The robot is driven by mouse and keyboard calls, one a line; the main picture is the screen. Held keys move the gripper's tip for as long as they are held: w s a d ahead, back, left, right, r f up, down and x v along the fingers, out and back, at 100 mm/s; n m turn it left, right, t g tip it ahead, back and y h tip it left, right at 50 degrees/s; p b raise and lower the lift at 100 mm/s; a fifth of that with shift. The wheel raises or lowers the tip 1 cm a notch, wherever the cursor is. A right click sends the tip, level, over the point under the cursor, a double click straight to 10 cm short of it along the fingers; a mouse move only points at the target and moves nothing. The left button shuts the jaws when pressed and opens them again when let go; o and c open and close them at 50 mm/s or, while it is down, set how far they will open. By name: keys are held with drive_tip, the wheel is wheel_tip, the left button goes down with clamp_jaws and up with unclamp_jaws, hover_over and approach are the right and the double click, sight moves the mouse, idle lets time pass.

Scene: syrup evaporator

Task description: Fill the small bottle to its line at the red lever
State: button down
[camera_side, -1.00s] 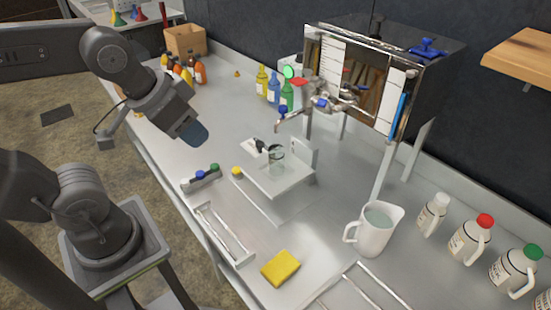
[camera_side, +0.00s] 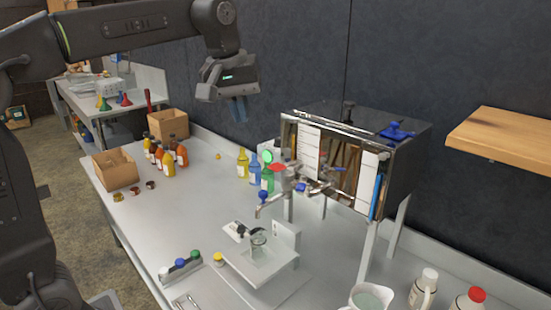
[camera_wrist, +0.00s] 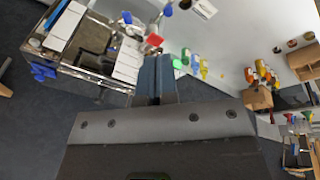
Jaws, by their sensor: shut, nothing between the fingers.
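My gripper (camera_side: 239,108) is high above the bench, left of and above the steel evaporator (camera_side: 408,165). Its blue-grey fingers are together and empty, pointing down; the wrist view shows them (camera_wrist: 155,78) shut. A small clear glass vessel (camera_side: 258,246), perhaps the small bottle, stands on a pale platform (camera_side: 274,268) under the tap area, well below my gripper. Its line and fill level are too small to tell. The red lever (camera_side: 277,168) is at the taps on the evaporator's front; it also shows in the wrist view (camera_wrist: 154,39).
A blue-handled tap (camera_side: 263,196) is near the red lever. A pitcher (camera_side: 370,299) is at front right. A wooden shelf (camera_side: 505,142) juts out at right.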

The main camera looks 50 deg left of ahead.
drive_tip(key=w+a+n+g, duration=0.15)
drive_tip(key=w+n, duration=0.25)
drive_tip(key=w, duration=0.4)
drive_tip(key=n+g, duration=0.1)
drive_tip(key=n, duration=0.4)
hover_over(275, 166)
drive_tip(key=shift+f, duration=1.3)
wheel_tip(275, 166, down, 14)
